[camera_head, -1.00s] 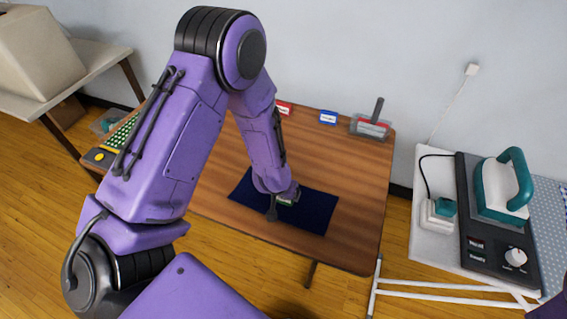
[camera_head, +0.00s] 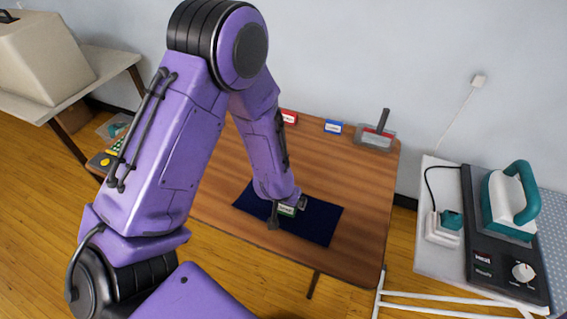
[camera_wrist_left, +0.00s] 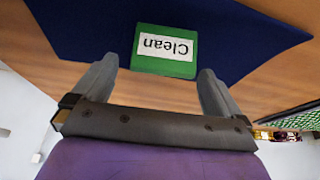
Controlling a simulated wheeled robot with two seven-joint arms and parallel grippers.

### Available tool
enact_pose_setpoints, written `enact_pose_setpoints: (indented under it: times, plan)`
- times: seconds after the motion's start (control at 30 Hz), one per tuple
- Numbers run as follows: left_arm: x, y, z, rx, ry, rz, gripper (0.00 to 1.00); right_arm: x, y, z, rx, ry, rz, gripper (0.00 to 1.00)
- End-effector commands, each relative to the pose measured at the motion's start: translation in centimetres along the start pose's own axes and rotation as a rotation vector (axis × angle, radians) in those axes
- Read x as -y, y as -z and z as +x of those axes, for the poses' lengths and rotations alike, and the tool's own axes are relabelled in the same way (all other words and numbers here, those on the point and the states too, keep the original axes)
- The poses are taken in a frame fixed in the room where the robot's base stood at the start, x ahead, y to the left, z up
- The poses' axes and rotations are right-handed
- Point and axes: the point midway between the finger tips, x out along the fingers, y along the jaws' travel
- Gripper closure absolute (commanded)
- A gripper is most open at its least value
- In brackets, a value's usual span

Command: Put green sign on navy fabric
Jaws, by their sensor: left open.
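The green sign (camera_wrist_left: 165,67), with a white label reading "Clean", is in the left wrist view, upside down there, just beyond and between my fingertips. It also shows in the head view (camera_head: 287,210). It is over the navy fabric (camera_head: 322,222), which lies flat on the wooden table; the fabric also fills the top of the left wrist view (camera_wrist_left: 230,28). My left gripper (camera_head: 288,209) is open, its two fingers (camera_wrist_left: 157,70) on either side of the sign with gaps. The sign appears to rest on the fabric near its edge. My right gripper is not in view.
A teal iron (camera_head: 510,200) is on a side table at right. The table's right part (camera_head: 365,190) is clear.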

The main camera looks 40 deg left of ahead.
Motion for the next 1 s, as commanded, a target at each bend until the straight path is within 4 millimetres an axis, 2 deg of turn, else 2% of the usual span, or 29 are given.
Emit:
enact_pose_setpoints:
  times: [0.03, 0.13, 0.33, 0.5, 1.0]
  plan:
    - [-0.1, 0.2, -1.6, -0.005, -0.001, 0.002, 0.00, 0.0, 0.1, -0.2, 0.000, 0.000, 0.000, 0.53]
    - [-0.1, 0.3, -4.3, -0.005, 0.000, 0.003, 0.00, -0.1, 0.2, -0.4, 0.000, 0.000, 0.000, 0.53]
    - [0.0, 0.2, -8.0, -0.003, -0.001, 0.001, 0.00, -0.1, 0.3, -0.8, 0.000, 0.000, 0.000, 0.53]
    - [0.0, 0.0, -8.8, 0.000, 0.000, 0.000, 0.00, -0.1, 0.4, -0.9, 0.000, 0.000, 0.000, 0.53]
    - [0.0, 0.0, -8.7, 0.000, 0.000, 0.000, 0.00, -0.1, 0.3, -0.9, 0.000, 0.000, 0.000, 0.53]
